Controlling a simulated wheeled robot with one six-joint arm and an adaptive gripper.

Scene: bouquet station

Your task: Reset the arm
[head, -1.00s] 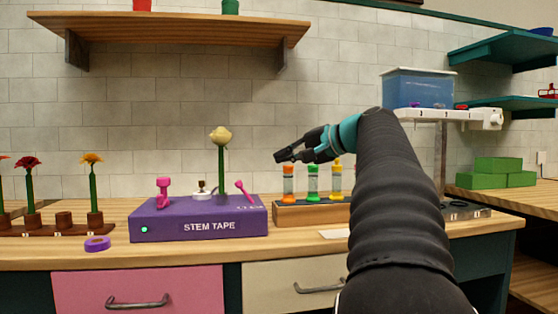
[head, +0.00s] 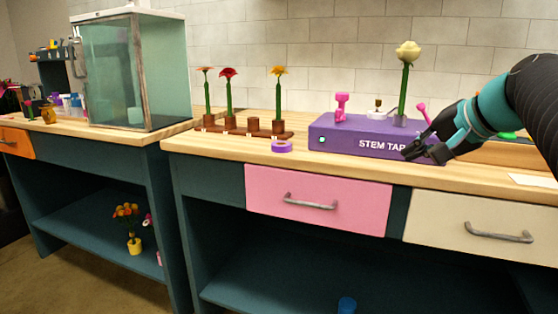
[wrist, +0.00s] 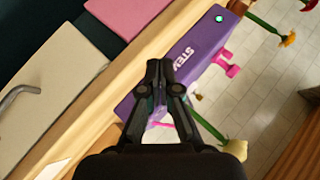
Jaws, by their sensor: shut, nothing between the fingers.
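My gripper (head: 418,152) is at the right of the head view, in front of the right part of the purple stem tape box (head: 340,140), and hides the end of its lettering. In the wrist view my gripper (wrist: 159,65) has its fingertips together, with nothing between them. The box also shows behind the fingers in the wrist view (wrist: 205,52). A pale yellow flower (head: 408,52) stands upright at the box, and it shows at the lower right of the wrist view (wrist: 236,149).
A rack (head: 240,131) with several upright flowers stands left of the box. A purple tape ring (head: 282,147) lies on the counter. A pink drawer (head: 318,203) and a cream drawer (head: 480,228) are shut below. A glass cabinet (head: 135,75) stands on the left counter.

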